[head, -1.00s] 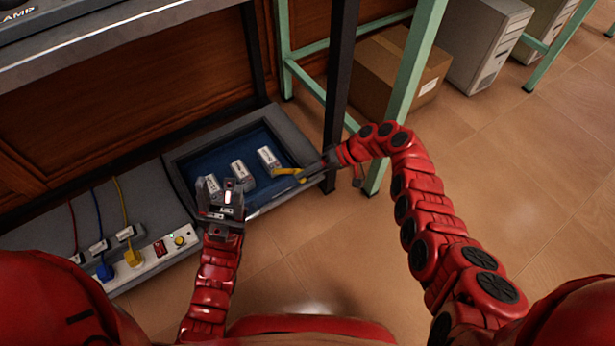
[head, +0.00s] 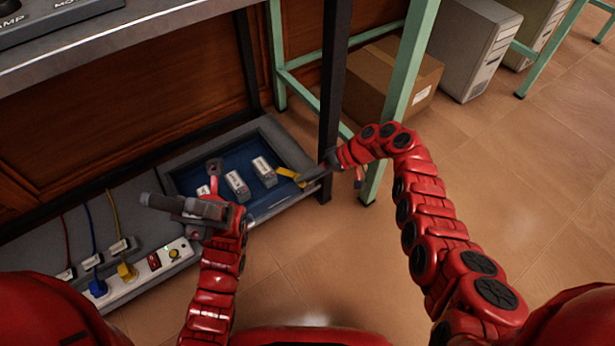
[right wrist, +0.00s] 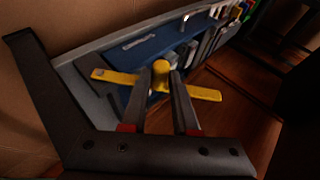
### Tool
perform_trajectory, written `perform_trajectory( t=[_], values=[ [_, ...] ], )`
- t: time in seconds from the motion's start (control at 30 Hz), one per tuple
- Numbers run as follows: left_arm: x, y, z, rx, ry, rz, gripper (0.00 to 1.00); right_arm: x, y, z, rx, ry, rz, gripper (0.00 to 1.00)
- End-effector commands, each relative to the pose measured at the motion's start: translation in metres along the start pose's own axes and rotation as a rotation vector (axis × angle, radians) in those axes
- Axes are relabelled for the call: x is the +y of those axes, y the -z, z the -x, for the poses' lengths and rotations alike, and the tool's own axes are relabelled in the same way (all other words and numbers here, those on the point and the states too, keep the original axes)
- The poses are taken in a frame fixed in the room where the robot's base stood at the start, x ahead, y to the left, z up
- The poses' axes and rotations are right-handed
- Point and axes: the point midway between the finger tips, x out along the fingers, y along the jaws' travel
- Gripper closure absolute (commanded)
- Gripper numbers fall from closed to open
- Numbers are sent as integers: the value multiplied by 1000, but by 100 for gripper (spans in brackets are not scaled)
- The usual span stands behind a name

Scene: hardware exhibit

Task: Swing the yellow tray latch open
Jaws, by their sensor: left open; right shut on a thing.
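The yellow latch (head: 288,174) is at the front right corner of the blue-lined tray (head: 190,157). In the right wrist view the latch (right wrist: 207,94) is a flat yellow bar with a round knob in its middle, lying across the tray's edge. My right gripper (head: 318,176) reaches in from the right and is shut on the latch. In the right wrist view its two fingers (right wrist: 167,80) stand on either side of the knob. My left gripper (head: 180,186) is open and empty above the tray's front left, partly hiding the tray.
Small pale boxes (head: 264,171) lie in the tray. A power strip (head: 150,272) with coloured plugs is at the left. A dark table leg (head: 335,90) and a green leg (head: 405,90) stand near my right arm. A cardboard box (head: 392,80) is behind.

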Motion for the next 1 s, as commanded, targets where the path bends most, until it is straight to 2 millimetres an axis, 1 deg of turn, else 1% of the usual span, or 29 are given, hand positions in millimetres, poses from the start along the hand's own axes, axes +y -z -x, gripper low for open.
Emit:
perform_trajectory(
  t=[0.03, 0.1, 0.13, 0.27, 0.3, 1.0],
  values=[
    [0, 1, 2, 0, 0, 0, 50, 16, 0, 6, 16, -34, -12, 100],
    [0, 1, 2, -1, 0, 0, 50, 16, 0, 6, 17, -34, -13, 100],
    [0, 1, 2, -1, 0, 0, 50, 16, 0, 6, 16, -33, -13, 67],
    [0, 0, 2, -1, -1, 0, 50, 14, -1, 5, 12, -29, -12, 43],
    [0, 0, 2, -1, -1, 0, 50, 13, -1, 4, 10, -28, -11, 42],
    [1, -1, 3, -13, -6, -1, 50, 5, -1, 2, 1, -15, -4, 42]
  ],
)
